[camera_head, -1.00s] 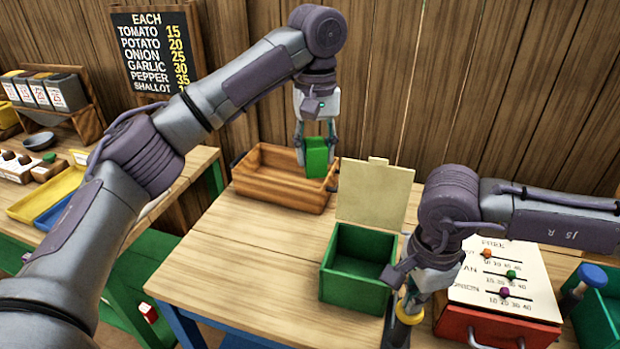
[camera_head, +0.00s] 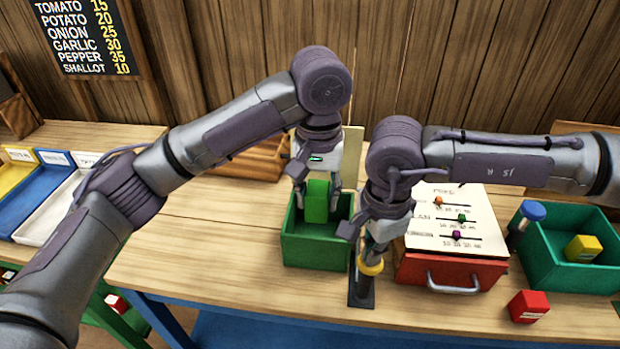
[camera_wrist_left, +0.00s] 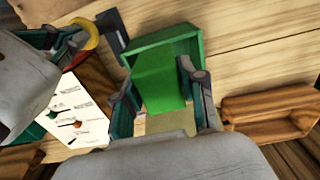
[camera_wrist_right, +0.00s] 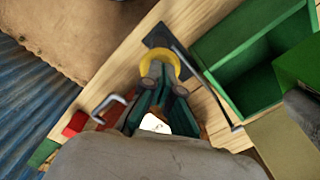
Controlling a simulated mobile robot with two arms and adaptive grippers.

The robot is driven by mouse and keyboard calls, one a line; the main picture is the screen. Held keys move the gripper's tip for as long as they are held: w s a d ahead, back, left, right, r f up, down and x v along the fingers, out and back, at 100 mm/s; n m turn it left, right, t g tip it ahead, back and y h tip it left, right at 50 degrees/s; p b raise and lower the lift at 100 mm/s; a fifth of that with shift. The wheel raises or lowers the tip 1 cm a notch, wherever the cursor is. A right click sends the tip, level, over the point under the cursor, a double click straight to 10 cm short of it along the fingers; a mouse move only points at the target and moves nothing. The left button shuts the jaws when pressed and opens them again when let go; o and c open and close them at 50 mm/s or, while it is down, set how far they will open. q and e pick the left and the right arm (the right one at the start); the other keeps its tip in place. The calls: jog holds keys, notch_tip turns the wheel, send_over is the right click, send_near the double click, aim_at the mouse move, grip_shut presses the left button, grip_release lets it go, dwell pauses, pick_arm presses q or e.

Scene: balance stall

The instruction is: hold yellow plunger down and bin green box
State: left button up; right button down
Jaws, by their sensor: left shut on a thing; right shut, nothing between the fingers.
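My left gripper (camera_head: 318,190) is shut on the green box (camera_head: 316,202) and holds it over the open green bin (camera_head: 315,252). The left wrist view also shows the green box (camera_wrist_left: 158,82) between the fingers, with the bin behind it. The bin's lid stands up at the back, mostly hidden by my arm. The yellow plunger (camera_head: 369,268) is a ring on a dark base beside the bin's right side. My right gripper (camera_wrist_right: 163,84) is shut with nothing between its fingers, its tips at the yellow ring in the right wrist view (camera_wrist_right: 172,58).
A red box with a white slider panel (camera_head: 455,222) stands to the right. Further right is another green bin (camera_head: 540,255) holding a yellow box (camera_head: 583,248). A red block (camera_head: 528,306) lies near the front edge. A wooden crate (camera_head: 250,160) is at the back.

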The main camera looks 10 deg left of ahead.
pick_arm(q)
jog(key=shift+w+f, duration=0.9)
jog(key=shift+f, duration=0.25)
jog(key=shift+w+f, duration=0.9)
jog(key=shift+f, duration=0.2)
jog(key=o, duration=1.3)
jog(key=shift+c, duration=0.2)
notch_tip(320, 180, up, 12)
